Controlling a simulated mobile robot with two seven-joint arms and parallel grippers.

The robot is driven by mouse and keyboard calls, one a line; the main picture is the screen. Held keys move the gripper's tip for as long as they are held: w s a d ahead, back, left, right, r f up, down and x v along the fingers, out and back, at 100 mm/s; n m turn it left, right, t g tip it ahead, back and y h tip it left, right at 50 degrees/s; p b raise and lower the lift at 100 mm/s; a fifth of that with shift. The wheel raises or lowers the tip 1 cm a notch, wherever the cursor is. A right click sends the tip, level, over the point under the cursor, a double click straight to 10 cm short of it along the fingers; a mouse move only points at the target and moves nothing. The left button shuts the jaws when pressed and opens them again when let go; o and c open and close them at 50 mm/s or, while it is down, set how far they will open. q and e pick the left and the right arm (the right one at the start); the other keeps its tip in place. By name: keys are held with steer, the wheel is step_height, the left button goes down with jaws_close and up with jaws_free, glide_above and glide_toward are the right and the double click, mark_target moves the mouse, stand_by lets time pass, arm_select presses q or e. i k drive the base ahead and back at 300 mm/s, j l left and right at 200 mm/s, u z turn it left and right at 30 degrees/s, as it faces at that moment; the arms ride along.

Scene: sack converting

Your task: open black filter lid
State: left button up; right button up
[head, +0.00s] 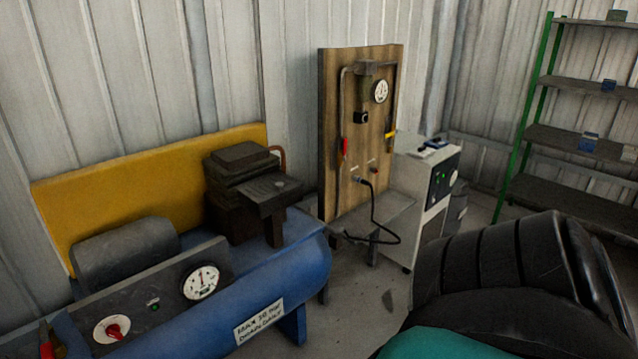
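A dark boxy unit (240,185) with a stacked, lid-like top (241,156) sits on the blue compressor tank at the picture's middle left. A flat dark plate (268,192) juts from its front right side. I cannot tell for sure whether this is the black filter, or whether its top is shut. On the upright wooden board, a pipe fitting (368,70) stands above a small black part (361,118), beside a round white gauge (381,91). Neither of my grippers shows in the head view.
The blue tank (262,283) carries a dial panel (150,300) in front of a yellow panel (120,195). A light cabinet (412,190) stands beside the wooden board (340,160). Green-post shelving (570,80) is at right. A large black ridged shape covers the lower right. Some floor (375,295) is clear.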

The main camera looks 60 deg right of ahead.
mark_target(266, 189)
steer(key=k+l+z, duration=0.1)
steer(key=z, duration=1.3)
